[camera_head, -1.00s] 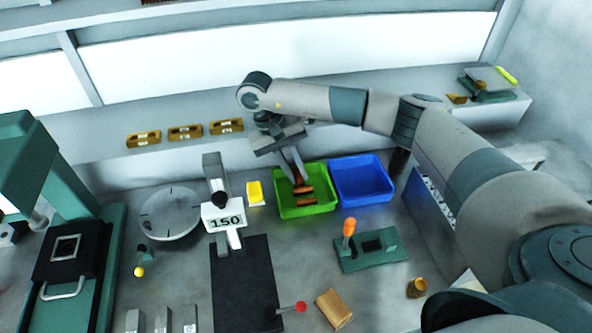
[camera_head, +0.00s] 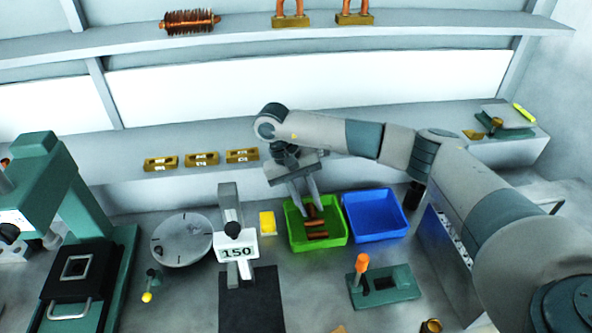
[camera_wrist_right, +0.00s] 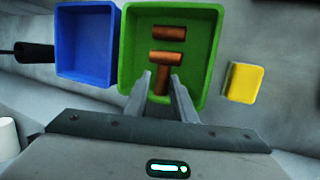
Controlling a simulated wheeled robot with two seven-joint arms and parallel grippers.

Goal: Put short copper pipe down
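The short copper pipe (camera_wrist_right: 161,82) lies in the green tray (camera_wrist_right: 192,85), pointing lengthwise between my right fingers in the right wrist view. Two other copper pipes lie crosswise beyond it, one close to its far end (camera_wrist_right: 168,59) and one farther off (camera_wrist_right: 166,32). My right gripper (camera_head: 307,193) is just above the green tray (camera_head: 340,243) in the head view. Its two fingers (camera_wrist_right: 161,78) are spread apart on either side of the short pipe and look clear of it. My left gripper is not in view.
A blue tray (camera_head: 375,192) stands right of the green one and looks empty. A yellow block (camera_head: 267,223) and a stand marked 150 (camera_head: 237,247) are to the left. A green fixture with an orange handle (camera_head: 362,263) stands in front.

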